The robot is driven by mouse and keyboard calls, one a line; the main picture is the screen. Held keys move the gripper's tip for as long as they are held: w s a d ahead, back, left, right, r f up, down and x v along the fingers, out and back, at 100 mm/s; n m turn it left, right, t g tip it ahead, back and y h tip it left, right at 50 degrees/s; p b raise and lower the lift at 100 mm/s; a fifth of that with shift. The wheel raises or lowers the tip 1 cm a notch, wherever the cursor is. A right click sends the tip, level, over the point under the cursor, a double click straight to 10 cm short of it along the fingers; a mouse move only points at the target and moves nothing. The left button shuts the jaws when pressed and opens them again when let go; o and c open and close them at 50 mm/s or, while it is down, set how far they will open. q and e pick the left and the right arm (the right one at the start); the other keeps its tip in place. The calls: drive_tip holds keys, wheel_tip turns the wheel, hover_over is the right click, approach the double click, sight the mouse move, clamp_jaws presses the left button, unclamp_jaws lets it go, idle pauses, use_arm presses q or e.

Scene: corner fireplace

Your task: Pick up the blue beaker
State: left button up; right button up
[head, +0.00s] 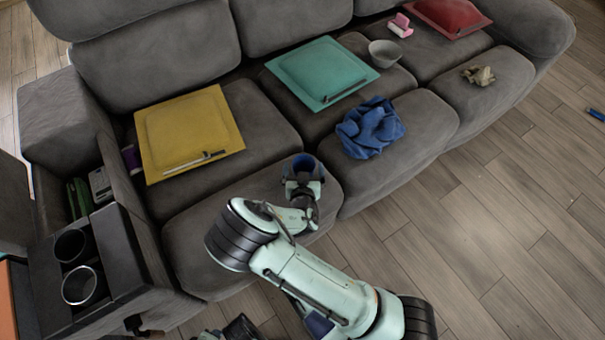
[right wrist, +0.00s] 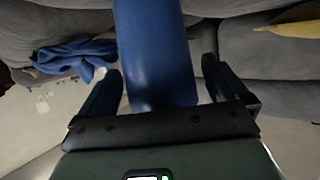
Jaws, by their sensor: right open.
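The blue beaker (right wrist: 156,60) stands out large in the right wrist view, between the two fingers of my right gripper (right wrist: 162,68). The gripper is open, with a gap visible on each side of the beaker. In the head view the right gripper (head: 303,178) is over the front seat cushion of the grey sofa. The beaker's dark blue rim (head: 303,162) shows there at the gripper; the rest of it is hidden by the gripper. My left gripper cannot be made out.
A yellow cushion (head: 188,128), a teal cushion (head: 318,72) and a crumpled blue cloth (head: 369,128) lie on the sofa (head: 270,130). A grey bowl (head: 385,54) sits farther back. The armrest with cup holders (head: 80,286) is at left. Floor (head: 480,230) at right is mostly clear.

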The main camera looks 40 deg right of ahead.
drive_tip(key=shift+w+d+f, duration=0.1)
drive_tip(key=shift+w+d, duration=0.1)
drive_tip(key=shift+w, duration=0.05)
drive_tip(key=c, duration=0.9)
drive_tip(key=shift+c, duration=0.2)
